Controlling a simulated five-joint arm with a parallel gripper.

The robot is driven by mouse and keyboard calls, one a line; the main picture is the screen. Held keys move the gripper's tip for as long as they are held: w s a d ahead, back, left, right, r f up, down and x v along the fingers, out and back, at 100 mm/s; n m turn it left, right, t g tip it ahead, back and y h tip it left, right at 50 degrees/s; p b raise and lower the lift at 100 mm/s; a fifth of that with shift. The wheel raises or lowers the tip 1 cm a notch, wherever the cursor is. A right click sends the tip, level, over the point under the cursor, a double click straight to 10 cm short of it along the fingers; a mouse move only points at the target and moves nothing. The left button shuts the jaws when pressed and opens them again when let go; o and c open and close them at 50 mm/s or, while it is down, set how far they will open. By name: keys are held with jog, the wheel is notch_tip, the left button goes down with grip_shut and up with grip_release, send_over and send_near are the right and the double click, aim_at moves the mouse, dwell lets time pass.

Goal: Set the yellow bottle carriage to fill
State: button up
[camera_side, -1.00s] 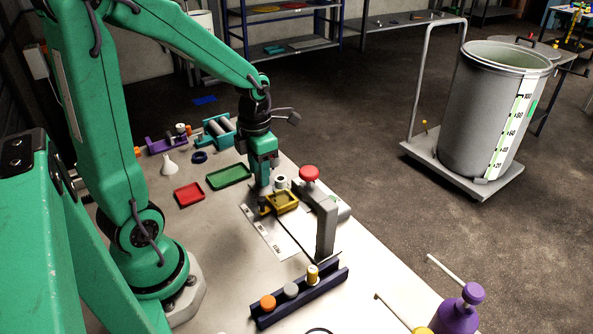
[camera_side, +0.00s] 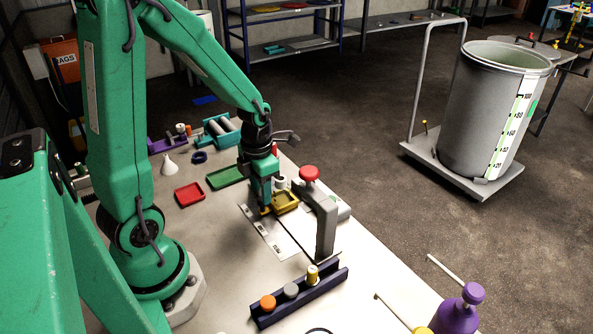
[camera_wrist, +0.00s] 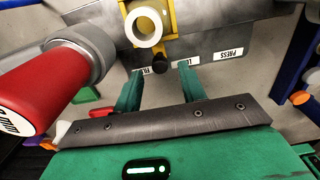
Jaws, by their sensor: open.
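The yellow bottle carriage (camera_side: 286,202) sits on the white labelled plate (camera_side: 270,238) in the side view, beside the press stand. In the wrist view the yellow carriage (camera_wrist: 168,14) carries a white ring-shaped piece (camera_wrist: 147,27) and has a dark round knob (camera_wrist: 160,64) at its near end. My gripper (camera_side: 265,207) is low at the carriage's left end. In the wrist view my gripper (camera_wrist: 160,80) is open, its two green fingers apart on either side of the knob's line. Contact cannot be told.
The grey press stand (camera_side: 326,225) with a red knob (camera_side: 309,173) rises right of the carriage. A navy rack (camera_side: 300,294) with several capped pieces stands in front. Red (camera_side: 189,194) and green (camera_side: 225,177) trays lie behind left. A red cylinder (camera_wrist: 35,90) fills the wrist view's left.

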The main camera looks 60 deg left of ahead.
jog(key=shift+f, duration=1.05)
grip_shut()
